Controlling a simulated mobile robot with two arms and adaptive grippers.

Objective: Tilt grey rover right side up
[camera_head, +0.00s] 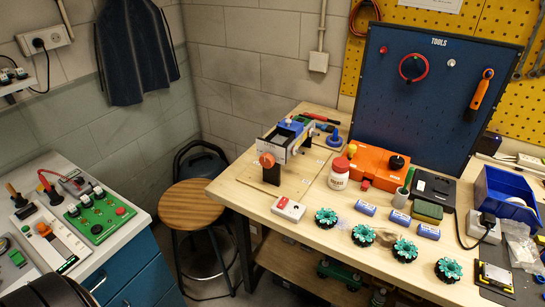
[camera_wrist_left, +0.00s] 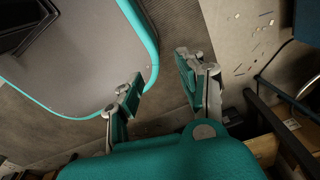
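The thing I take for the grey rover (camera_head: 286,143) is on the wooden bench top in the head view. It is a small grey boxy frame with an orange round part at its front left, beside a black block (camera_head: 271,174). I cannot tell clearly which side of it is up. My left gripper (camera_wrist_left: 158,82) shows in the left wrist view, its two teal fingers spread apart with nothing between them. It is over the floor, away from the rover, and is not in the head view. My right gripper is in neither view.
The bench (camera_head: 245,193) also holds a white-lidded-red jar (camera_head: 339,175), an orange case (camera_head: 375,166), a red-and-white switch box (camera_head: 289,208) and several green wheels (camera_head: 363,235). A blue tool board (camera_head: 435,95) stands behind. A wooden stool (camera_head: 197,203) stands left of the bench.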

